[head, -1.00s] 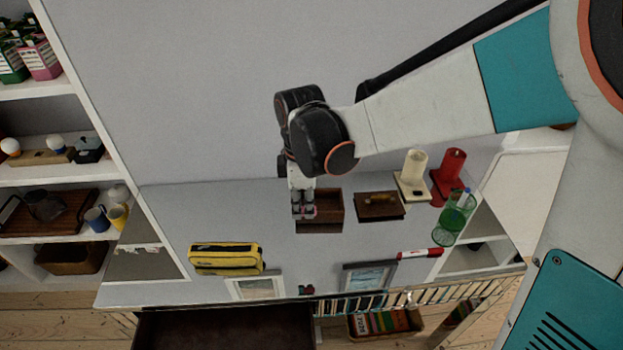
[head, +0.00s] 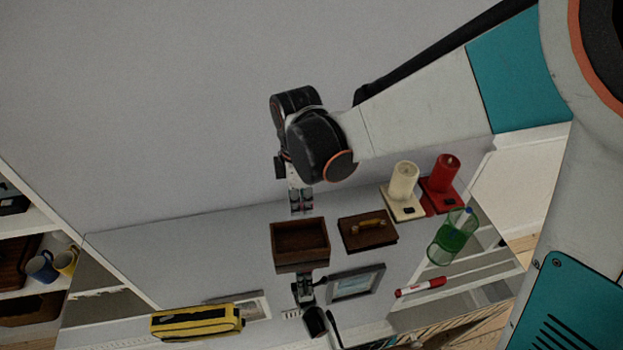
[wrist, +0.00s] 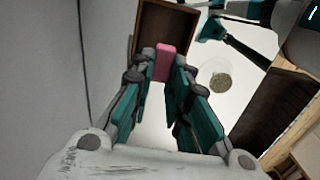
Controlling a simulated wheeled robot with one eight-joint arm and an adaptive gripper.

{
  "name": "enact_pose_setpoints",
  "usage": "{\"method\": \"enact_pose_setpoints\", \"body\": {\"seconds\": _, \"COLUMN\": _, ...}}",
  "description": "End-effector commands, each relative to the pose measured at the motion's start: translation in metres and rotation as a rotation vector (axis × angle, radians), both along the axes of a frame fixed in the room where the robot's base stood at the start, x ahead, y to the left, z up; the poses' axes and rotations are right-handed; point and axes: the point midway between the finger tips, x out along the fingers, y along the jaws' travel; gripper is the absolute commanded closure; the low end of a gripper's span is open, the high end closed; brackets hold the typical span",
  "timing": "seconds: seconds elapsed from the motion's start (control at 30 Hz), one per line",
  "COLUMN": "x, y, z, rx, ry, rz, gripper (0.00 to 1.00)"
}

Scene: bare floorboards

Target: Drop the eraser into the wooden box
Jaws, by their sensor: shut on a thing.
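The wooden box (head: 299,268) is open-topped and dark brown, standing on the pale grey surface. It also shows at the top of the wrist view (wrist: 186,16). My gripper (head: 301,209) appears just past the box's far edge in the head view. In the wrist view my gripper (wrist: 166,72) is shut on the pink eraser (wrist: 164,60), which overlaps the box's near rim in the picture. The gap between eraser and box is hard to judge. In the head view the eraser is too small to make out clearly.
Nearer are a picture frame (head: 356,284), a red marker (head: 420,286) and a yellow case (head: 197,322).

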Motion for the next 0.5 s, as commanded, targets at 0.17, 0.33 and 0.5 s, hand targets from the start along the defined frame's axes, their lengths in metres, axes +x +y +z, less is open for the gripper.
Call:
{"method": "enact_pose_setpoints", "body": {"seconds": 0.17, "x": 0.0, "y": 0.0, "z": -0.013, "rx": 0.0, "ry": 0.0, "rz": 0.0, "gripper": 0.96}}
{"method": "enact_pose_setpoints", "body": {"seconds": 0.33, "x": 0.0, "y": 0.0, "z": -0.032, "rx": 0.0, "ry": 0.0, "rz": 0.0, "gripper": 0.96}}
{"method": "enact_pose_setpoints", "body": {"seconds": 0.5, "x": 0.0, "y": 0.0, "z": -0.051, "rx": 0.0, "ry": 0.0, "rz": -0.001, "gripper": 0.96}}
